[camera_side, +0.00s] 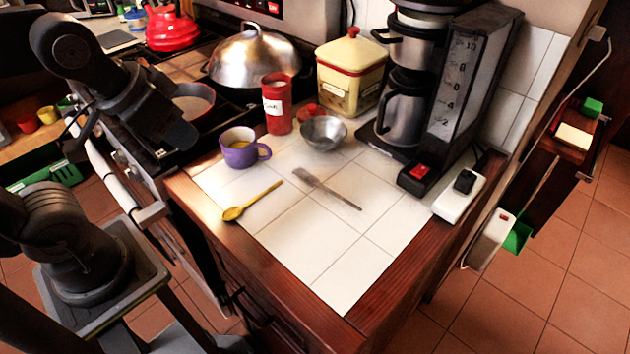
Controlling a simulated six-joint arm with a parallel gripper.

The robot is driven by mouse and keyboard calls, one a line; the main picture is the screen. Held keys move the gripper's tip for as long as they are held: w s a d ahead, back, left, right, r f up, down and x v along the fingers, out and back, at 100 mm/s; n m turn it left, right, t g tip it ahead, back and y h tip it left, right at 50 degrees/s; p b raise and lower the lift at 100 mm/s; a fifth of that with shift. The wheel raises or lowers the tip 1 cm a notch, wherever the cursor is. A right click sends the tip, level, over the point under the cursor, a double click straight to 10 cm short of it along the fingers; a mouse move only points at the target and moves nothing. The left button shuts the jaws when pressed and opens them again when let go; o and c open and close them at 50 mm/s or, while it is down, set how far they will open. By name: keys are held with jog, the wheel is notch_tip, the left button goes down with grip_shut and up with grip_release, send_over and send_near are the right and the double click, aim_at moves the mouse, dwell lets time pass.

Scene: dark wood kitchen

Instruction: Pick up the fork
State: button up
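The fork (327,189) lies flat on the white tiled counter (330,262), in the middle of the work area. It is greyish brown, with its wide head at the upper left and its handle toward the lower right. My arm is at the left, beside the stove, well away from the fork. My gripper (80,128) hangs at the left of the arm, over the edge of the stove. It is small and dark here, and I cannot tell whether its fingers are open or shut.
A yellow spoon (250,201) lies left of the fork. A purple mug (240,149), a red canister (277,105) and a metal bowl (323,133) stand behind it. A coffee maker (402,105) and a power strip (459,196) are at the right. The front tiles are clear.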

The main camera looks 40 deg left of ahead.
jog(key=shift+o, duration=0.5)
jog(key=o, duration=0.3)
jog(key=shift+o, duration=0.2)
jog(key=n+g, duration=0.6)
jog(key=n, duration=1.2)
send_over(309, 178)
jog(key=f, duration=1.7)
jog(key=shift+s+d, duration=0.25)
jog(key=shift+d, duration=0.1)
jog(key=shift+w+a+f, duration=0.15)
jog(key=shift+f, duration=1.15)
jog(key=shift+w+a+f, duration=0.1)
jog(key=shift+a+f, duration=0.05)
jog(key=shift+f, duration=1.1)
jog(key=shift+f, duration=0.15)
jog(key=shift+c, duration=0.3)
